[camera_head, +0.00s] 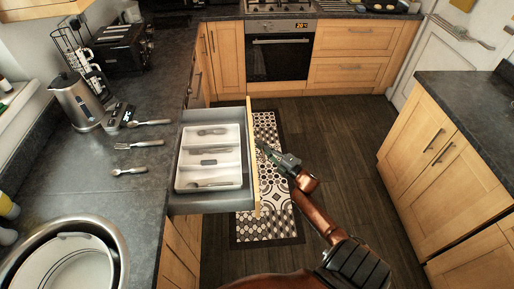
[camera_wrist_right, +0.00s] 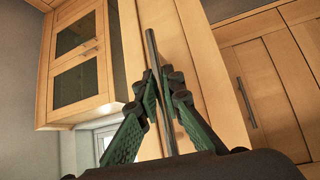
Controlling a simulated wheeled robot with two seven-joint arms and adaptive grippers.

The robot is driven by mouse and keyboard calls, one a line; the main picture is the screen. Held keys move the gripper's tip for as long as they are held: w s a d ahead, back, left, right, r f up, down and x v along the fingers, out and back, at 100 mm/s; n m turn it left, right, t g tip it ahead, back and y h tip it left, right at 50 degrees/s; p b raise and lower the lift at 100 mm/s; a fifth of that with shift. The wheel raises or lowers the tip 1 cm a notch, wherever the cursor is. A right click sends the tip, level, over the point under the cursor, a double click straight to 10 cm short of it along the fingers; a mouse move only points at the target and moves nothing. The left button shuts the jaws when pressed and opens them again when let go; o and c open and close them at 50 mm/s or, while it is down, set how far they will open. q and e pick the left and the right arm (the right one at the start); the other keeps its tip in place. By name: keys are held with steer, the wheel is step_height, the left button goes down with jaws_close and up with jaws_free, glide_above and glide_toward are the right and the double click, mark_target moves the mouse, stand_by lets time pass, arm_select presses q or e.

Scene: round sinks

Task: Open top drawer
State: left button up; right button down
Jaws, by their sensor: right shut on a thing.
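The top drawer (camera_head: 212,203) stands pulled out from under the left counter, its grey interior showing. A white cutlery tray (camera_head: 180,178) with several utensils lies inside it. My right gripper (camera_head: 264,149) is at the outer side of the drawer's wooden front (camera_head: 254,165). In the right wrist view, the green fingers of my right gripper (camera_wrist_right: 162,84) are closed around a thin metal bar handle (camera_wrist_right: 152,50) on a wooden front. The handle is hidden behind the drawer front in the head view. My left gripper is not in view.
The left counter (camera_head: 150,190) holds a kettle (camera_head: 77,101), a toaster (camera_head: 122,48), loose cutlery (camera_head: 138,144) and a round sink (camera_head: 118,245). A patterned rug (camera_head: 272,200) lies on the floor. Island cabinets (camera_head: 440,160) stand at right, with clear floor between.

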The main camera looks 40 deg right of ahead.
steer(key=shift+s+f, duration=0.1)
steer(key=c, duration=2.1)
jaws_free()
steer(key=shift+d, duration=0.1)
steer(key=s, duration=0.4)
steer(key=s+f, duration=0.1)
steer(key=s, duration=0.6)
steer(key=shift+s+d+f, duration=0.25)
steer(key=shift+s+d, duration=0.15)
